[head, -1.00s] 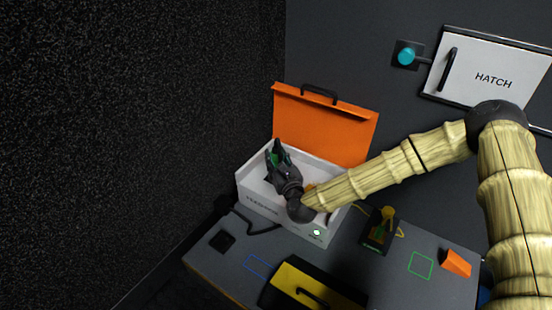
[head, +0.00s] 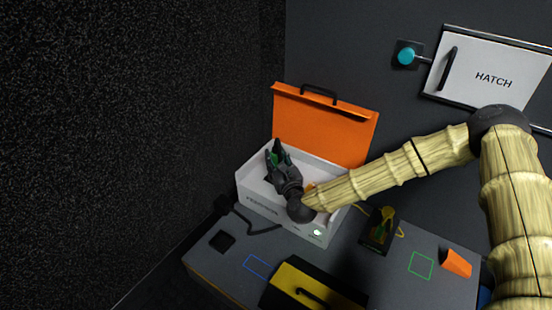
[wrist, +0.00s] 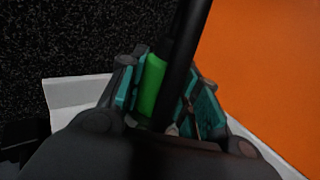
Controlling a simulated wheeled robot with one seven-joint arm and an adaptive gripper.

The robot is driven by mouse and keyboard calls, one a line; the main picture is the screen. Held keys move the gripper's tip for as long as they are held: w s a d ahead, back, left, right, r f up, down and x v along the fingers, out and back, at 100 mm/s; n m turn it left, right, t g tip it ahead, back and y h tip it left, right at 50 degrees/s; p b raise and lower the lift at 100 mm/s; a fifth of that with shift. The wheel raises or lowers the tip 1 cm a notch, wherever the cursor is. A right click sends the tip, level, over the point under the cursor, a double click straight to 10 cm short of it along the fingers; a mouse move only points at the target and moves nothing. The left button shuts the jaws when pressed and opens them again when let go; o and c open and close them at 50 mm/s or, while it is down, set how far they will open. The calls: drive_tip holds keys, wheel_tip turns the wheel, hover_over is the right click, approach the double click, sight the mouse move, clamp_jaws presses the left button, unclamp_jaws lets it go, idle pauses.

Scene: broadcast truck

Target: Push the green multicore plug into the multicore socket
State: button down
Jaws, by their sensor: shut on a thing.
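My gripper (head: 276,154) is inside the white case (head: 260,205), above its floor near the left end. It is shut on the green multicore plug (wrist: 153,85), which shows as a bright green block between the teal-padded fingers in the wrist view. A thick black bar or cable runs up across the wrist view, beside the plug and partly in front of it. In the head view only a little green shows between the dark fingers. I cannot make out the multicore socket; the gripper and arm hide part of the case.
The case's orange lid (head: 325,125) stands open behind the gripper. On the grey table (head: 210,268) are a yellow-and-black box (head: 290,276), a dark holder with a yellow-green item (head: 380,232), an orange wedge (head: 456,263) and a small black block (head: 222,241). A black cable lies at the case's left.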

sight(276, 165)
drive_tip(key=shift+f+b, duration=1)
drive_tip(key=shift+f, duration=0.5)
drive_tip(key=c, duration=1)
unclamp_jaws()
drive_tip(key=shift+o, duration=0.2)
drive_tip(key=v, duration=1.2)
